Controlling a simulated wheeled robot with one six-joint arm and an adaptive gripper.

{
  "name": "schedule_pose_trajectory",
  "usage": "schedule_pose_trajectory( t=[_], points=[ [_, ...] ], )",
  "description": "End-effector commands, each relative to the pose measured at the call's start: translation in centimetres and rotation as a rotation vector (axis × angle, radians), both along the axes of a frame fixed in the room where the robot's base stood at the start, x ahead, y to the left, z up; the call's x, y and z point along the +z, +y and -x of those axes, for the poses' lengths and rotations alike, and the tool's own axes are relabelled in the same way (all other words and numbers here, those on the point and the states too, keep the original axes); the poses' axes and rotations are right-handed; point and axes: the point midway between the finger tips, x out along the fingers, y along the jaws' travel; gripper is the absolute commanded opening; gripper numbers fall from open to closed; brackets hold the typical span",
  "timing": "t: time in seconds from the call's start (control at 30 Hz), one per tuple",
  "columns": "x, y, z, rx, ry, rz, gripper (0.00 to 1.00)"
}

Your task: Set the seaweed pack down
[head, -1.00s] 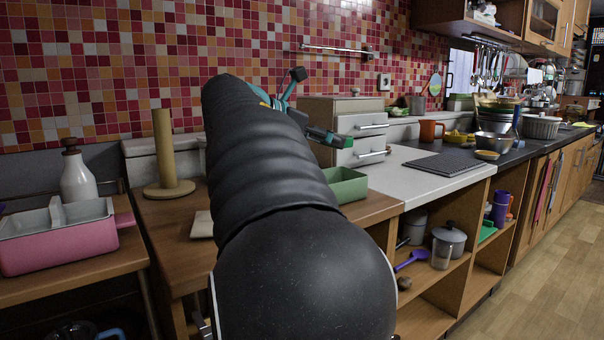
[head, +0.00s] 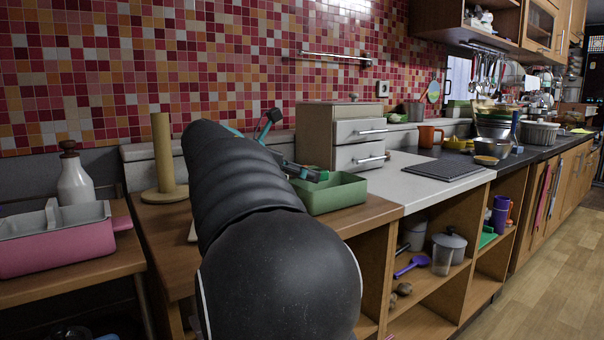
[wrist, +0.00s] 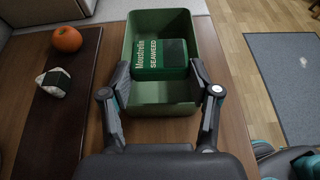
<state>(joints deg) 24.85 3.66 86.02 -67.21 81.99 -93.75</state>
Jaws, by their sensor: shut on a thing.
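The seaweed pack (wrist: 160,54) is a dark green block with white lettering, seen in the wrist view. My gripper (wrist: 160,68) is shut on it, with one finger at each side. The pack is over or inside the green open box (wrist: 163,109); I cannot tell whether it touches the floor of the box. In the head view the green box (head: 337,194) stands on the wooden counter, and my gripper (head: 304,172) shows at its far left rim.
An orange (wrist: 66,39) and a rice ball (wrist: 54,82) are on a dark board left of the box in the wrist view. A drawer unit (head: 345,140) stands behind the box. A paper-towel stand (head: 163,160) is to the left. The counter's front edge is close.

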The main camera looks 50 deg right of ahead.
Motion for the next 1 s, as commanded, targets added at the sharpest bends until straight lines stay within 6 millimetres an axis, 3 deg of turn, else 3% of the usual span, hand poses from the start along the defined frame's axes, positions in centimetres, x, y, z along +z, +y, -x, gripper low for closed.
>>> schedule_pose_trajectory(
  t=[0.6,0.63,0.7,1.0],
  points=[
    [-1.2,0.0,0.0,0.0,0.0,0.0,0.43],
    [-1.2,0.0,0.0,0.0,0.0,0.0,0.69],
    [-1.2,0.0,0.0,0.0,0.0,0.0,0.86],
    [-1.1,0.0,0.0,0.0,0.0,0.0,0.87]
  ],
)
